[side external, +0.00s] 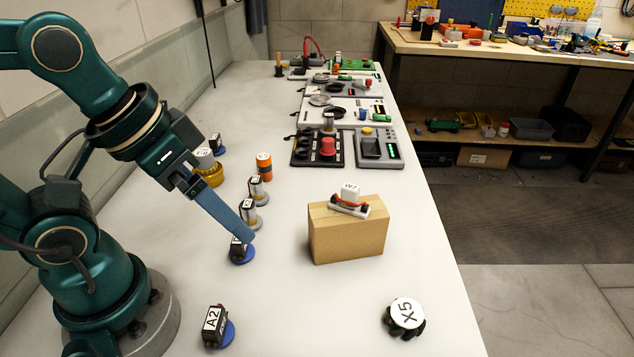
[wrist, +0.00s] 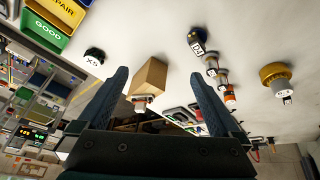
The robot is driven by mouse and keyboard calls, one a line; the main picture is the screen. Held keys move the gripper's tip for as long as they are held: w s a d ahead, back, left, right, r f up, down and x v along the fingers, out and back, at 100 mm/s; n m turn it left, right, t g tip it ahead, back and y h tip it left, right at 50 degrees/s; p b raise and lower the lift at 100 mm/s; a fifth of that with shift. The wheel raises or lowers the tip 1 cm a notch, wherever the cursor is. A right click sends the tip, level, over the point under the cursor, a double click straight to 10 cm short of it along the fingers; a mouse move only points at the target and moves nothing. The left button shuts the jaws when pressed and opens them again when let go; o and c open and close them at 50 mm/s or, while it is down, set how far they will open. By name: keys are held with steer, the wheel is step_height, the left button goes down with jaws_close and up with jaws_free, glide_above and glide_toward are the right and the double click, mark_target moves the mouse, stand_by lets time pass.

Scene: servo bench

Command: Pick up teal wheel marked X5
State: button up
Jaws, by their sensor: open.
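The wheel marked X5 (side external: 405,316) lies on the white bench at the front right, label up. It has a white round face, and its knobbly rim looks black rather than teal. It also shows in the wrist view (wrist: 93,57), at the upper left, outside the left finger. My gripper (side external: 246,236) is empty, above the left part of the bench and well away from the wheel. In the wrist view its two blue fingers (wrist: 160,75) stand wide apart. In the side view the fingers overlap and partly hide a small dark servo on a blue disc (side external: 241,252).
Servo A2 (side external: 215,327) is at the front left. Several motors stand behind the gripper. Green GOOD (wrist: 45,30) and yellow REPAIR bins (wrist: 58,8) show in the wrist view. Bench around the wheel is clear.

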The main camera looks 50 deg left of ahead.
mark_target(393, 309)
steer(key=s+d+r+n+g+h, duration=0.1)
steer(key=d+n+g+h, duration=0.4)
steer(key=d, duration=0.5)
steer(key=d+r+n+g+h, duration=0.1)
steer(key=d+n+g+h, duration=0.2)
steer(key=d+h, duration=0.5)
steer(key=w+d+f+n+t+h, duration=0.1)
steer(key=w+d+f+n+t, duration=0.2)
steer(key=w+f+n+t, duration=0.5)
steer(key=w+a+f+n+y, duration=0.1)
steer(key=f+n, duration=0.1)
steer(key=w+a+f+n+t+y, duration=0.1)
steer(key=w+a+f+n, duration=0.1)
steer(key=f+n, duration=0.1)
steer(key=w+a+f+n+t+y, duration=0.1)
steer(key=w+a+f+n, duration=0.1)
steer(key=n, duration=0.1)
steer(key=shift+f, duration=0.3)
steer(key=shift+f+y, duration=0.15)
steer(key=shift+y, duration=0.25)
steer(key=shift+x, duration=2.4)
steer(key=shift+w, duration=0.1)
